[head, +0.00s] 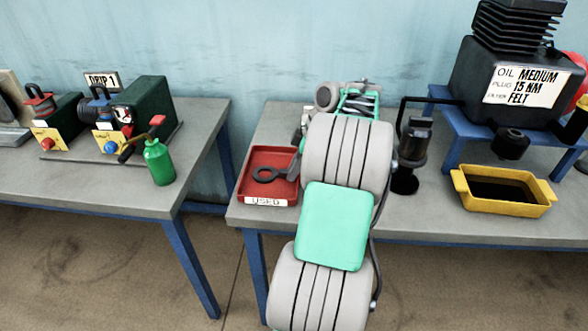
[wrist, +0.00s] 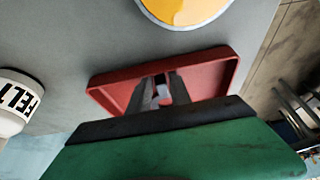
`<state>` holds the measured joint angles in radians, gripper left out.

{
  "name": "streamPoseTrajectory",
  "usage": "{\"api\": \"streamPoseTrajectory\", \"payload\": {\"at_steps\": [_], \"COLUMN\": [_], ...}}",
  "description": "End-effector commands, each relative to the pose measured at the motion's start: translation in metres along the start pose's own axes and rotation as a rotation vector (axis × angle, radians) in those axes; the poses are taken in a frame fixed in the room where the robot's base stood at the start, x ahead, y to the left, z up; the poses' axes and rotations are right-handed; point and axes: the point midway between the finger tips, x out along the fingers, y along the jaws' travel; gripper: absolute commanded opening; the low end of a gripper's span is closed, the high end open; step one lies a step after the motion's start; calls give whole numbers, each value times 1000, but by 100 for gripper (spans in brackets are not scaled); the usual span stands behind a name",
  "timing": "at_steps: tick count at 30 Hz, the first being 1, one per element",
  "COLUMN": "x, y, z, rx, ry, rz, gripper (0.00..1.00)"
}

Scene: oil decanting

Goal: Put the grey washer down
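My gripper (wrist: 163,84) shows in the wrist view with its two dark fingers close together over a red tray. A small pale grey piece (wrist: 163,92) sits between the fingers and looks like the grey washer, seen only in part. The red tray (wrist: 215,72) looks otherwise bare where it shows; my gripper's green and black body covers its lower part. I cannot tell whether the fingers touch the tray.
A yellow round thing (wrist: 185,10) and a white container marked FELT (wrist: 14,105) flank the tray in the wrist view. A yellow oil pan (head: 505,208), a black pump-like can (head: 411,150) and a green bottle (head: 160,163) stand on the benches. A gap separates the benches.

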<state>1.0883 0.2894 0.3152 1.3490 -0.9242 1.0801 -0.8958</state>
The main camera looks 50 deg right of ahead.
Motion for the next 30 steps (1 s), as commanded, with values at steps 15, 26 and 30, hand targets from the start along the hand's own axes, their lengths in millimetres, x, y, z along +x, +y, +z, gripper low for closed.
{"api": "streamPoseTrajectory", "payload": {"at_steps": [15,26,30], "x": [-16,-106,-122], "y": [1,1,0], "z": [-2,-3,-2], "rx": [0,0,1], "ry": [1,0,0], "rz": [2,1,-1], "gripper": [37,37,37]}}
